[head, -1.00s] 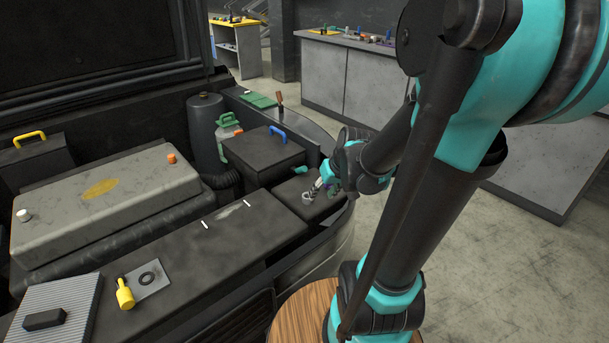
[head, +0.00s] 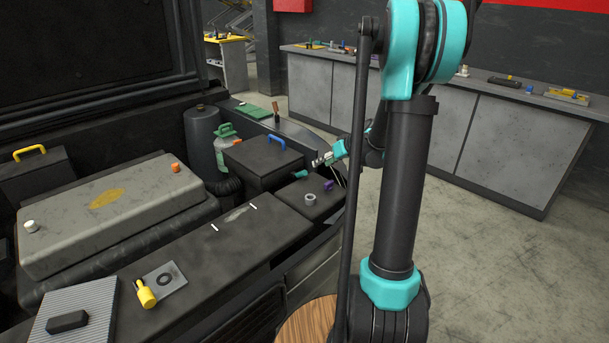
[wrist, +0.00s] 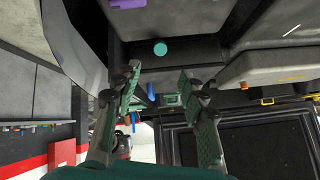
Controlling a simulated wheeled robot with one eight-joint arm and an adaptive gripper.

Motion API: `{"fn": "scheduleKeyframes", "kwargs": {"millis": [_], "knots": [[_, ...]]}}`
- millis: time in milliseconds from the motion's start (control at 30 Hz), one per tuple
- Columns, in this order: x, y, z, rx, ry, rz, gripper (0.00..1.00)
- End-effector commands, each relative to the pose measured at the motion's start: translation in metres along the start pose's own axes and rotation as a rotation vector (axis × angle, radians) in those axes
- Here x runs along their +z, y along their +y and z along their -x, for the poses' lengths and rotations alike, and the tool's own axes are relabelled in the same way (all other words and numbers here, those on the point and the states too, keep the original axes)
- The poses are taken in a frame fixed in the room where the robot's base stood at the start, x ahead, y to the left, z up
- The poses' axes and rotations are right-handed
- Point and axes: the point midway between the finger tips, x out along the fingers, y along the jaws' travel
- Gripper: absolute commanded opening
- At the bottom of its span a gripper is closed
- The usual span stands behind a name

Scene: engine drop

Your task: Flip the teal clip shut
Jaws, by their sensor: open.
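The teal clip (head: 299,174) is a small teal piece beside the dark box with the blue handle in the head view. In the wrist view the clip (wrist: 160,48) shows as a round teal end, beyond the fingertips and apart from them. My gripper (wrist: 158,73) is open, its two fingers spread with nothing between them. In the head view my gripper (head: 322,160) hangs above the right end of the engine bay, near the clip. Whether the clip is up or down cannot be told.
A purple piece (head: 328,185) and a grey ring (head: 310,199) sit on the dark block near the clip. The box with the blue handle (head: 276,141) stands close to its left. A green-capped bottle (head: 227,146) stands behind. Open floor lies to the right.

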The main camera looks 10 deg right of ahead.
Motion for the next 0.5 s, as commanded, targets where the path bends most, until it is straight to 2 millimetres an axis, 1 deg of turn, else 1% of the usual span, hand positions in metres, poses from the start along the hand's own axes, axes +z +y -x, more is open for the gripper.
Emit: {"fn": "scheduleKeyframes", "kwargs": {"millis": [33,500], "knots": [[-0.001,0.0,-0.011,-0.002,0.0,0.003,0.42],[0.0,-0.001,-0.094,-0.001,-0.001,0.001,0.42]]}}
